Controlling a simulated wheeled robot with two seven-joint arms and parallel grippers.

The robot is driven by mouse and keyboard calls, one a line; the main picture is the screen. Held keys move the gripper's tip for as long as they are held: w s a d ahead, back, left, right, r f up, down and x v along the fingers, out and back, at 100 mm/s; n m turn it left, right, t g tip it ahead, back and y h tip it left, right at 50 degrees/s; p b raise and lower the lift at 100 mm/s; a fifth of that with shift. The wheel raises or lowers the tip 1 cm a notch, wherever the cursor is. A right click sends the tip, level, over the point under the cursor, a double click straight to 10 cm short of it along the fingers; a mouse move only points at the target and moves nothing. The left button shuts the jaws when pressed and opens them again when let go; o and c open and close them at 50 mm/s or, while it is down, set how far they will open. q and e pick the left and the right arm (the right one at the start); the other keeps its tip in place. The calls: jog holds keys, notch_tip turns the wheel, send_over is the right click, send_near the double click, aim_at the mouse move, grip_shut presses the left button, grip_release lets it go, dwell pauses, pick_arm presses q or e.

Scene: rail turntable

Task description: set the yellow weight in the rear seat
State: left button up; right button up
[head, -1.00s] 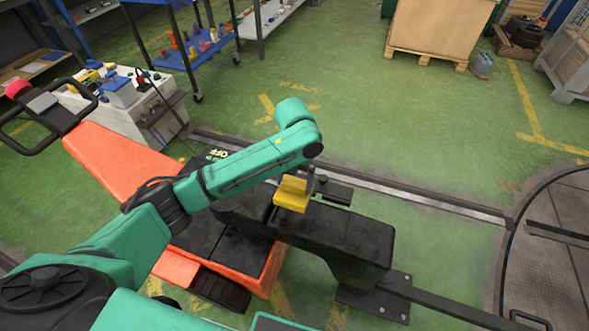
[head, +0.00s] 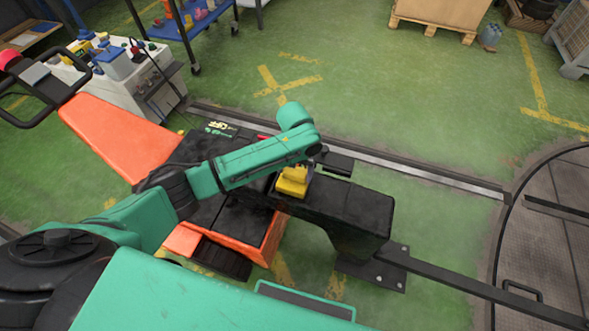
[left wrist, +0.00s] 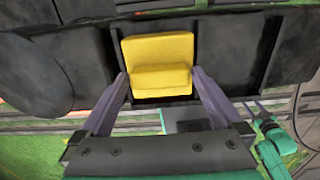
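The yellow weight (head: 293,181) is a stepped block at the black beam (head: 345,212) of the orange machine. My left gripper (head: 312,172) reaches over it from the left. In the left wrist view, the yellow weight (left wrist: 160,62) lies between the two grey fingers of my left gripper (left wrist: 160,78), which press close against its sides. A dark recess shows just below the weight there. I cannot tell whether the weight rests on the beam or hangs slightly above it. The arm hides part of the beam.
The orange machine body (head: 120,138) extends left to a black handle. A grey rail (head: 420,177) runs behind the beam towards the round turntable (head: 550,245) at right. A white cabinet (head: 135,95) and a blue trolley (head: 185,28) stand at the back left. Green floor is open behind the rail.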

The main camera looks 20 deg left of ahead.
aim_at(295, 173)
pick_arm(q)
jog(key=shift+r, duration=0.1)
notch_tip(295, 173, up, 12)
jog(key=p, duration=0.1)
dwell(0.5)
